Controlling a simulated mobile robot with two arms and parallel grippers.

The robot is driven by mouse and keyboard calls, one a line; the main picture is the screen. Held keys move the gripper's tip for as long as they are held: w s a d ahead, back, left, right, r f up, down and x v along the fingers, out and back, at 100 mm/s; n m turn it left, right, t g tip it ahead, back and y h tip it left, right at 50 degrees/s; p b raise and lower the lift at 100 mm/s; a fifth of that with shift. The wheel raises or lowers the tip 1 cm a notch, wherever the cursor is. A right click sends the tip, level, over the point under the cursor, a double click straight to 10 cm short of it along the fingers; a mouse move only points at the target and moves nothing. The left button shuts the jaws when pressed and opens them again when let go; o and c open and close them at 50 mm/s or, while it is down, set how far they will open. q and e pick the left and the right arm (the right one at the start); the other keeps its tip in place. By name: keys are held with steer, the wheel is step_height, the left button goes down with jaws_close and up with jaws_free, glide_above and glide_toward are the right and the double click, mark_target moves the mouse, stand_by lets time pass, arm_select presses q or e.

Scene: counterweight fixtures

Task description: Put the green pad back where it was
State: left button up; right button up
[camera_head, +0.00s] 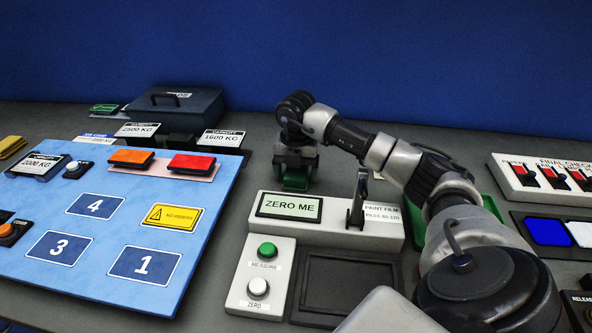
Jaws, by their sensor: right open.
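My right gripper (296,158) points down behind the paint film gauge, its jaws open. A green piece (295,182) shows directly at its fingertips, partly covered by them; I cannot tell whether they touch it or whether it is the pad. A larger green piece like a tray (419,221) lies right of the gauge, mostly hidden behind my arm. A small green item (104,108) lies at the far left back. My left gripper is out of view.
The gauge (384,235) reads ZERO ME, with a dark empty recess (345,288) in front. A blue board (100,205) with numbered spots fills the left. A dark box (175,104) stands at the back. A switch panel (543,175) stands at the right.

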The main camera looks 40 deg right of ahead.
step_height(320, 180, up, 12)
steer(key=shift+r, duration=0.2)
stand_by(0.8)
